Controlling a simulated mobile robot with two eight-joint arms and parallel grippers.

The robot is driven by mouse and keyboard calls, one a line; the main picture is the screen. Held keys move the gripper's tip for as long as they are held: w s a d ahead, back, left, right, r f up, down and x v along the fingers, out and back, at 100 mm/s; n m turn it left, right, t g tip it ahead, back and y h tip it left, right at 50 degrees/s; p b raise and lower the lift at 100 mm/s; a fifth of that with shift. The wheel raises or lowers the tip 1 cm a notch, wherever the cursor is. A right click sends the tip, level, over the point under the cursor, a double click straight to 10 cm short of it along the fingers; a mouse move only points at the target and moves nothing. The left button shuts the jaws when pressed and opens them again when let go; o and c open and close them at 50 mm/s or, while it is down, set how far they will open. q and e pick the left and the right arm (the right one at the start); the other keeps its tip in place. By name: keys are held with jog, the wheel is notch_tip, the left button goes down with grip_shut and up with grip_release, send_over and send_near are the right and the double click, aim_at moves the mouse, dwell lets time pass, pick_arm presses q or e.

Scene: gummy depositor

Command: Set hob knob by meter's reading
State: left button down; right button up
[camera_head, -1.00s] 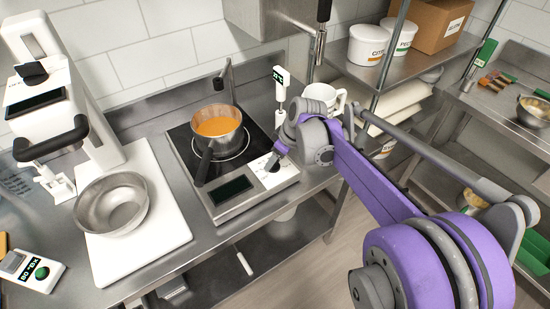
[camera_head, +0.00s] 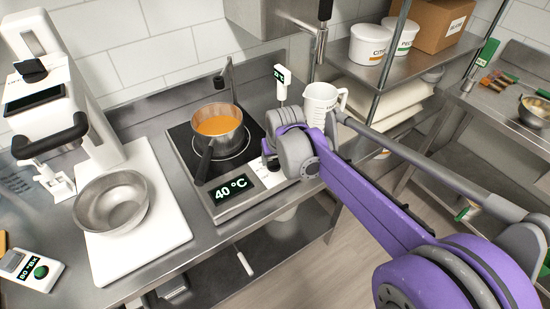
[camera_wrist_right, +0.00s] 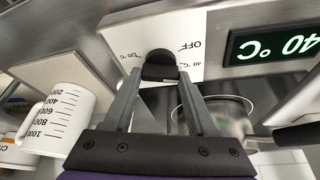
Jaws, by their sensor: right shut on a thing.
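The hob (camera_head: 222,200) has a pan of orange liquid (camera_head: 216,124) on it, and its display (camera_head: 232,188) reads 40 °C. My right gripper (camera_wrist_right: 159,76) is shut on the black hob knob (camera_wrist_right: 160,62), with a finger on each side. The knob plate shows OFF, 40 °C and 120 °C marks. In the head view my gripper mostly hides the knob. A white stick meter (camera_head: 281,82) with a small dark screen stands behind the hob; its reading is too small to read fully. My left gripper is not in view.
A white jug (camera_head: 318,104) stands right of the hob, close to my right arm. A steel bowl (camera_head: 110,202) sits on a white machine base at left. The pan handle points forward.

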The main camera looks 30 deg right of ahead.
jog(key=m, duration=0.2)
jog(key=m+h, duration=0.1)
jog(key=m, duration=0.1)
jog(key=shift+a+m+g+h, duration=0.15)
jog(key=shift+m+g+h, duration=0.15)
jog(key=shift+g, duration=0.1)
jog(key=shift+w+m+g+h, duration=0.1)
jog(key=shift+m+g+h, duration=0.25)
jog(key=shift+m, duration=0.9)
jog(key=shift+w+m+g+h, duration=0.1)
jog(key=shift+m+g+h, duration=0.2)
jog(key=shift+m, duration=0.95)
jog(key=o, duration=1.4)
jog(key=shift+c, duration=0.2)
jog(key=shift+s+a, duration=0.1)
jog(key=v, duration=1)
jog(key=shift+r+p, duration=0.3)
jog(key=shift+r, duration=0.1)
